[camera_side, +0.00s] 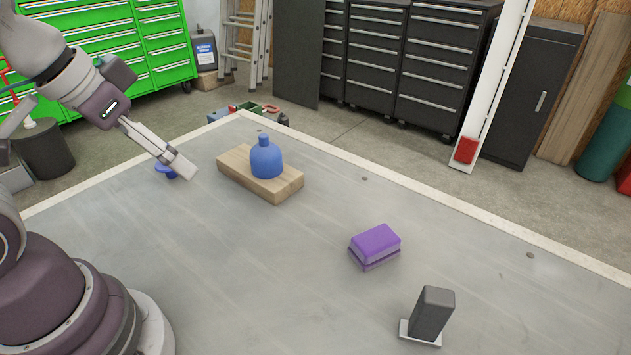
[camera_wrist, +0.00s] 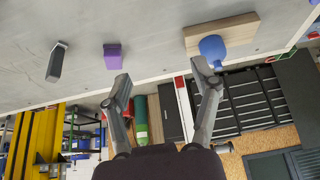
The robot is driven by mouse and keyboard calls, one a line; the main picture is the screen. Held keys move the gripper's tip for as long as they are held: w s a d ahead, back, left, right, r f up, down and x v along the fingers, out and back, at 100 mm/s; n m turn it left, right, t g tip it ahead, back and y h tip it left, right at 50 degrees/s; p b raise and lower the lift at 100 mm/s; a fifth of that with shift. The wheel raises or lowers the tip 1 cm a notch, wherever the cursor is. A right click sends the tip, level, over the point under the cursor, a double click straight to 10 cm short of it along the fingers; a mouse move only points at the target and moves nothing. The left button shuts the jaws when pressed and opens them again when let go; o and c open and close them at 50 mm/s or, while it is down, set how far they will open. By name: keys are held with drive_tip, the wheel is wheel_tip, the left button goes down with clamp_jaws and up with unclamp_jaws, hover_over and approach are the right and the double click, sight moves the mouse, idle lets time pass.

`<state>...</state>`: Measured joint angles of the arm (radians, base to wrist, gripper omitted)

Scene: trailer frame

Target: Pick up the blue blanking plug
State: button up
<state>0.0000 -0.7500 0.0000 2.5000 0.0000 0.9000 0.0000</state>
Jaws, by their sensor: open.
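A small blue piece (camera_side: 165,171), which looks like the blanking plug, lies on the grey table at the left in the side view. My gripper's finger partly covers it, so its full shape is hidden. I cannot make it out in the wrist view. A larger blue bottle-shaped piece (camera_side: 266,160) with a narrow neck stands upright on a wooden block (camera_side: 283,189); it also shows in the wrist view (camera_wrist: 212,48). My gripper (camera_side: 182,165) is beside the small blue piece in the side picture, left of the wooden block. Its fingers are apart and empty in the wrist view (camera_wrist: 163,77).
A purple block (camera_side: 375,243) lies on the table at centre right. A dark upright block on a light base (camera_side: 431,314) stands near the front right. The table between them is clear. Green and dark tool cabinets stand beyond the table's pale edge.

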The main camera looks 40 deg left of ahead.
drive_tip(key=n+g+y, duration=0.2)
drive_tip(key=n+y, duration=0.3)
drive_tip(key=n, duration=0.6)
hover_over(159, 167)
drive_tip(key=d, duration=0.4)
wheel_tip(159, 167, down, 7)
drive_tip(key=x, duration=1)
drive_tip(key=shift+s+d+f, duration=0.1)
drive_tip(key=shift+s, duration=0.25)
clamp_jaws()
